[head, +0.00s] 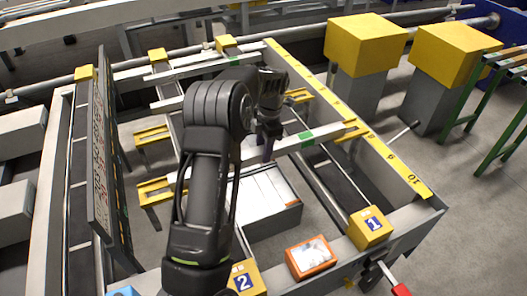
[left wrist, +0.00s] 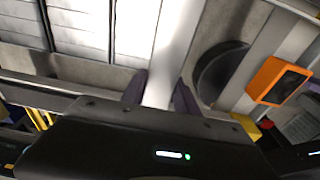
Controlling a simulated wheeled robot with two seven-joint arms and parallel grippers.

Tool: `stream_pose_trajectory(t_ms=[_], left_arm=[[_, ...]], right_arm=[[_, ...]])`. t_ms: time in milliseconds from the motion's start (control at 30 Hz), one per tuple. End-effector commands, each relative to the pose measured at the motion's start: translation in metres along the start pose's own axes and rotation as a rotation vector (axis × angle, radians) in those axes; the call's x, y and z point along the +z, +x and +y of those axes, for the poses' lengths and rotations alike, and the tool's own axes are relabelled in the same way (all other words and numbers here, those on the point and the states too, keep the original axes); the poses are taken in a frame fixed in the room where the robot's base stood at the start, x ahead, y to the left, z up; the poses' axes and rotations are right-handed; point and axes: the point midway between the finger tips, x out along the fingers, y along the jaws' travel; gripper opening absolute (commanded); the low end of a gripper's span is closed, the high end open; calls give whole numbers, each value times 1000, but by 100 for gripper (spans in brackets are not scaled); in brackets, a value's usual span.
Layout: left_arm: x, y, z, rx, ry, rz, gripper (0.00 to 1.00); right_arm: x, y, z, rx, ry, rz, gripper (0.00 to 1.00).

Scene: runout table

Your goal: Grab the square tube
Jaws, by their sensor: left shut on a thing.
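The square tube (head: 325,135) is a long pale grey bar with a green mark, lying across the runout table. Its right end is at a yellow bracket near the yellow scale. My left arm reaches over the table, and its gripper (head: 267,150) points down at the tube, left of the green mark. In the left wrist view the tube (left wrist: 172,45) runs up from between the two dark fingers of the gripper (left wrist: 160,95), which is shut on it. My arm hides part of the tube in the head view. My right gripper is not in view.
A white-topped grey box (head: 268,200) sits under the tube. Yellow blocks marked 1 (head: 370,228) and 2 (head: 247,280) and an orange-framed box (head: 311,257) are at the near edge. A tall dark panel (head: 103,150) stands left. Another pale bar (head: 190,70) lies farther back.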

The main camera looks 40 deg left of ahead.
Motion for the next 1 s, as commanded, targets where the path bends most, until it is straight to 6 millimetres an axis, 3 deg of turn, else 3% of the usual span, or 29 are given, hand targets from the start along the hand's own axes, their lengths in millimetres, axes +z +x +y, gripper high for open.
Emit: stream_pose_trajectory(t_ms=[167, 533, 700, 1000], left_arm=[[-1, -20, 1, 3, 0, -3, 0], [-9, -85, 1, 3, 0, -3, 0], [-11, -98, 0, 2, -1, -2, 0], [-12, -100, 0, 2, 0, -2, 0]], right_arm=[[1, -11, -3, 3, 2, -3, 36], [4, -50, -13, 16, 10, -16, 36], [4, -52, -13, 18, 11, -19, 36], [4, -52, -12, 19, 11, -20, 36]])
